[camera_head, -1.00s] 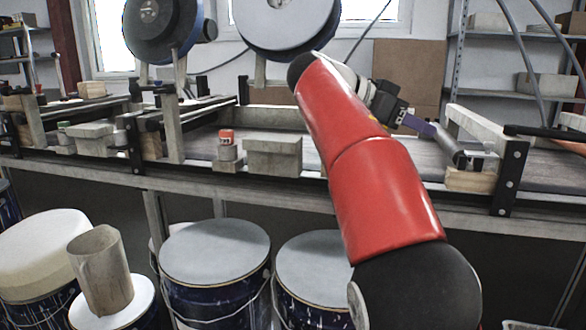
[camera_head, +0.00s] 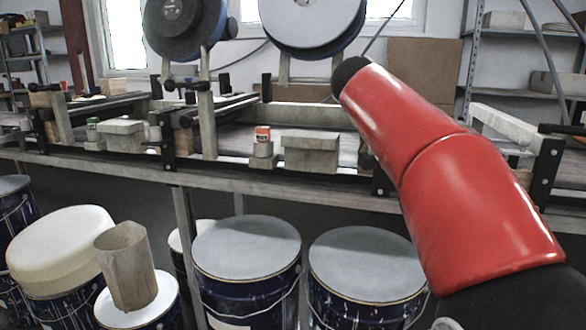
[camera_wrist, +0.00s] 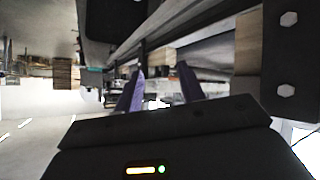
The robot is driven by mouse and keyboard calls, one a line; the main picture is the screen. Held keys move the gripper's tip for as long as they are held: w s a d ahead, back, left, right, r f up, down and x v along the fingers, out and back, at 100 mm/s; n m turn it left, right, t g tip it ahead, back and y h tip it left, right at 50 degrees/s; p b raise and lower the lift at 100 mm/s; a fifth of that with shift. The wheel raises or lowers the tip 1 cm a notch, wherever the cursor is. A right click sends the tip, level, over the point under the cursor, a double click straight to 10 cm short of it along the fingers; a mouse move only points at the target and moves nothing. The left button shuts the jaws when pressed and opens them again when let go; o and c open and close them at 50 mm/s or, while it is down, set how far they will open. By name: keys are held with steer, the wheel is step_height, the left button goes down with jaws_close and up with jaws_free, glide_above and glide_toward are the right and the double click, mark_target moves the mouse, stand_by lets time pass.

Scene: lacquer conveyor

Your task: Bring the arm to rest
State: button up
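My red arm (camera_head: 450,165) reaches up from the lower right of the head view, in front of the conveyor bench. Its dark elbow end shows near the window, and my gripper is hidden there. In the wrist view, my gripper (camera_wrist: 160,72) shows two purple fingers standing apart with nothing seen between them. The wrist camera looks along a dark rail and bolted bracket, with the fingers close to the bench structure. I cannot tell whether they touch it.
The conveyor bench (camera_head: 320,190) runs across the view. On it stand a small red-topped can (camera_head: 263,143) and a grey block (camera_head: 311,154). Lidded drums (camera_head: 247,252) stand below, a cardboard-like cup (camera_head: 124,266) on one at left. Shelves (camera_head: 520,60) stand at back right.

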steer(key=s+a+f+n+t+y, duration=0.1)
steer(key=s+a+f+n+y, duration=0.2)
steer(key=s+f, duration=0.4)
steer(key=s+a+f+n+t+y, duration=0.1)
steer(key=s+a+f+n+y, duration=0.2)
steer(key=s+f, duration=0.5)
steer(key=s+a+f+n+y, duration=0.4)
steer(key=s+f+n, duration=0.2)
steer(key=f, duration=0.6)
steer(key=shift+s+t, duration=0.4)
steer(key=shift+s, duration=0.65)
steer(key=shift+d, duration=0.1)
